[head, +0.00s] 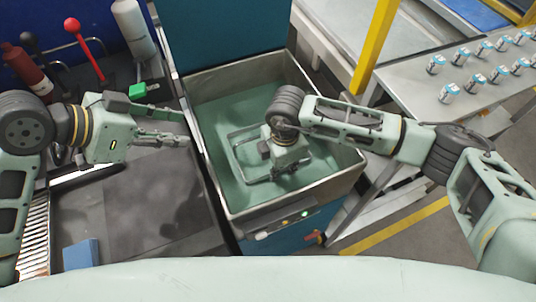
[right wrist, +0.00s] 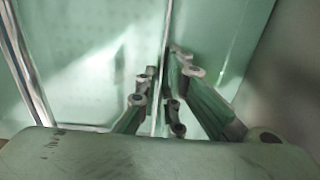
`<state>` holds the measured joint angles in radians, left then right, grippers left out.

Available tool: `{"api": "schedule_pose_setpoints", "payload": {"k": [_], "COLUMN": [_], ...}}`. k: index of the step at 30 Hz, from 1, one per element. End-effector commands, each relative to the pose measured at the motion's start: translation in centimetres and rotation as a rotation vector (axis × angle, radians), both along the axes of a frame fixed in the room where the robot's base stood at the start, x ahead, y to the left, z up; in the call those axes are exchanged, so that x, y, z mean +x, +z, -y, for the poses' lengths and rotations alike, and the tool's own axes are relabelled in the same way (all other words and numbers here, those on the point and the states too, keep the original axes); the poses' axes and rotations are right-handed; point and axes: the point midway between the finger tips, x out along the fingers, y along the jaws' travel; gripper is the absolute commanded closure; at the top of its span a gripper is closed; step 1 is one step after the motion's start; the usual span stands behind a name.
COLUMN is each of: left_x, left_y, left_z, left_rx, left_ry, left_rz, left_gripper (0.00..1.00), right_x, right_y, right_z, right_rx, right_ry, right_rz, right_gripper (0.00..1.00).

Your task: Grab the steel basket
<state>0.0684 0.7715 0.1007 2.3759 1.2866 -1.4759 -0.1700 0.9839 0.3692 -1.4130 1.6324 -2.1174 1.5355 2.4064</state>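The steel basket (head: 238,162) is a thin rectangular metal frame in the green-lined tank, seen in the head view. My right gripper (head: 277,176) reaches down into the tank at the basket's right side; my wrist and arm hide part of the basket. In the right wrist view, a thin upright metal edge of the basket (right wrist: 168,30) runs between the fingers of my right gripper (right wrist: 165,72). The fingers look apart on either side of it, without clear contact. My left gripper (head: 184,128) is open and empty, left of the tank.
The tank's raised metal rim (head: 225,76) surrounds the basket. Left of it is a dark worktop (head: 150,200) with a green block (head: 139,90), red-knobbed lever (head: 84,36) and blue block (head: 81,254). A table (head: 415,85) with several small cans and a yellow post (head: 376,42) stand right.

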Motion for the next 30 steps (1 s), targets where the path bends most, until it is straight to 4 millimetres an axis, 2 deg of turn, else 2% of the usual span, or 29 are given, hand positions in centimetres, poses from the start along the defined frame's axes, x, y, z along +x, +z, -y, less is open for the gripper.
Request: {"api": "schedule_pose_setpoints", "payload": {"k": [1, 3, 8, 15, 18, 30], "left_x": [0.0, 0.0, 0.0, 0.0, 0.0, 0.0], "left_y": [-1.1, -1.9, -3.2, -3.0, -3.0, -3.0], "left_z": [0.0, 0.0, 0.0, 0.0, 0.0, 0.0], "left_rx": [0.0, 0.0, 0.0, 0.0, 0.0, 0.0], "left_ry": [0.0, 0.0, 0.0, 0.0, 0.0, 0.0], "left_rz": [0.0, 0.0, 0.0, 0.0, 0.0, 0.0], "left_gripper": [0.72, 0.72, 0.72, 0.72, 0.72, 0.72], "right_x": [0.0, -0.1, 0.0, 0.0, -0.1, 0.0], "right_y": [-1.2, -2.3, -4.1, -4.1, -4.1, -4.1], "right_z": [-0.2, -0.3, -0.3, -0.3, -0.3, -0.3], "right_rx": [0.0, 0.0, -0.001, -0.001, -0.001, -0.001], "right_ry": [0.001, 0.001, 0.0, 0.0, 0.0, 0.0], "right_rz": [-0.001, -0.001, 0.0, -0.001, -0.001, 0.0], "right_gripper": [0.93, 0.93, 0.93, 0.93, 1.0, 1.0]}}
